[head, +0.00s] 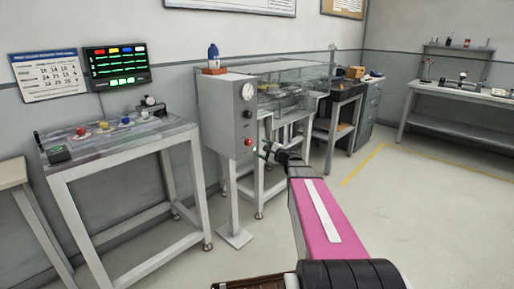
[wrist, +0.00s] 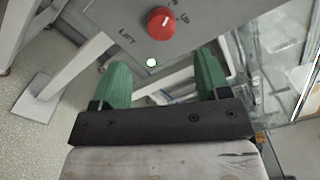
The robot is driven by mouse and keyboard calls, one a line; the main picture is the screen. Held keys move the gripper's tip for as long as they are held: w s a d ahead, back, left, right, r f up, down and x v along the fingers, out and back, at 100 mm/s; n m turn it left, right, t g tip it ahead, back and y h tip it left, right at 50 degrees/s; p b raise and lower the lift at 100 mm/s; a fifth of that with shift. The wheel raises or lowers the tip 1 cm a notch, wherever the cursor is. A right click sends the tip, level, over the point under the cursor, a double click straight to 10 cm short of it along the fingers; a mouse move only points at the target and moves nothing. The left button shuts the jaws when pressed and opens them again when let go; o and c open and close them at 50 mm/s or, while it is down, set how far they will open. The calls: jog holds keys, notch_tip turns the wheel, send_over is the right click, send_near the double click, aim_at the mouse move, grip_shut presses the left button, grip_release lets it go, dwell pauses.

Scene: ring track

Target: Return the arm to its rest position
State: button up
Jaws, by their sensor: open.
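My arm, pink with a white stripe, reaches forward in the head view. My gripper (head: 267,150) is at its far end, close to the grey control box (head: 228,112). In the wrist view my gripper (wrist: 158,85) is open, with its two green fingers apart and nothing between them. A red knob (wrist: 161,23) on the box face lies beyond the fingertips, beside the printed words "LIFT" and "UP". A small lit green-white lamp (wrist: 151,62) shows below the knob, between the fingers. The gripper appears apart from the knob.
A table with coloured buttons (head: 120,140) stands left of the box. A glass-walled tank (head: 290,75) stands behind it. A workbench (head: 460,92) is at the back right. The floor (head: 410,215) right of my arm is clear, with a yellow line.

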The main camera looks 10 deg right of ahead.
jog(key=shift+v, duration=0.95)
jog(key=s+a+f+n+g+h, duration=0.1)
jog(key=s+a+f+n+g, duration=0.4)
jog(key=s+f, duration=0.25)
jog(key=s+a+f+n+g+h, duration=0.2)
jog(key=s+a+f+n+g, duration=0.3)
jog(key=s+f, duration=0.25)
jog(key=s+d+f+n+g+h, duration=0.2)
jog(key=s+n+h, duration=0.1)
jog(key=s, duration=0.3)
jog(key=s+d+f+n+g+h, duration=0.2)
jog(key=s+f+h, duration=0.1)
jog(key=s, duration=0.4)
jog(key=shift+n+g+h, duration=0.3)
jog(key=shift+n+h, duration=0.1)
jog(key=shift+h, duration=0.4)
jog(key=shift+s+f, duration=0.15)
